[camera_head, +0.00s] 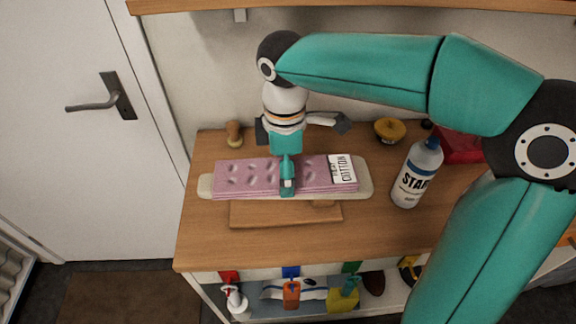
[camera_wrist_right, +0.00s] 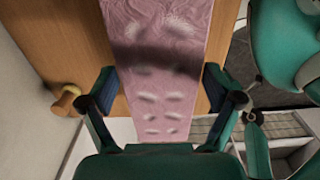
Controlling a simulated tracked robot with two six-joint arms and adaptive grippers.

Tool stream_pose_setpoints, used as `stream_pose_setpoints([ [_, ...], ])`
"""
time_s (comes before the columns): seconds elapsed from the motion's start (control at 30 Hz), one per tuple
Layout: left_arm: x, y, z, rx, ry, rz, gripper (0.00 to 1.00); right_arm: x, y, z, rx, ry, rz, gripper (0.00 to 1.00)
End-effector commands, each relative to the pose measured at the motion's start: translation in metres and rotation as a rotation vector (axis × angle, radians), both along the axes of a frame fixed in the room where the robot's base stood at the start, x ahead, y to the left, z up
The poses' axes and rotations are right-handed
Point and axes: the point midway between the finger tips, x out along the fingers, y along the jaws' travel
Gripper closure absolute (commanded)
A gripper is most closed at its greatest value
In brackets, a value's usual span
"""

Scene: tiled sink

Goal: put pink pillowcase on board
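The pink pillowcase (camera_head: 250,178) lies as a flat folded stack lengthwise on the pale, round-ended board (camera_head: 366,180). A white label reading "COTTON" is at its right end. My right gripper (camera_head: 287,187) is over the middle of the pillowcase, pointing down. In the right wrist view the gripper (camera_wrist_right: 158,85) is spread, with one finger beside each long edge of the pillowcase (camera_wrist_right: 160,100). I cannot tell whether the fingers touch its edges. The gripper hides a strip of the pillowcase in the head view. My left gripper is not seen.
The board rests on a wooden base (camera_head: 265,215) on the wooden counter (camera_head: 205,235). A white starch bottle (camera_head: 413,175) stands to the right, with a yellow round item (camera_head: 388,131) behind. A wooden knob-like item (camera_head: 234,133) is at the back left. Small items hang below the counter's front.

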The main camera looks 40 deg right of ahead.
Motion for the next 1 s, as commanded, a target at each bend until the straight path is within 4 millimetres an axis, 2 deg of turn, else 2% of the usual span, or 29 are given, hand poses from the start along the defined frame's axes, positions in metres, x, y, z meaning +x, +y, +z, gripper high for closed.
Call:
stream_pose_setpoints([
  [0.37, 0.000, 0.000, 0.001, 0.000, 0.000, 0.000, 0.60, 0.000, -0.001, 0.001, 0.000, 0.000, -0.001, 0.00],
  [0.53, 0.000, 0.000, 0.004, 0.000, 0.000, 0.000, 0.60, 0.000, -0.001, 0.011, 0.000, -0.002, -0.002, 0.00],
  [0.67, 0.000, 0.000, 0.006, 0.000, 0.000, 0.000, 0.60, 0.001, 0.000, 0.030, 0.000, -0.005, -0.002, 0.00],
  [1.0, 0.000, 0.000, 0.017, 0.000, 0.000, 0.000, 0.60, 0.000, -0.001, 0.098, 0.001, -0.004, -0.002, 0.00],
])
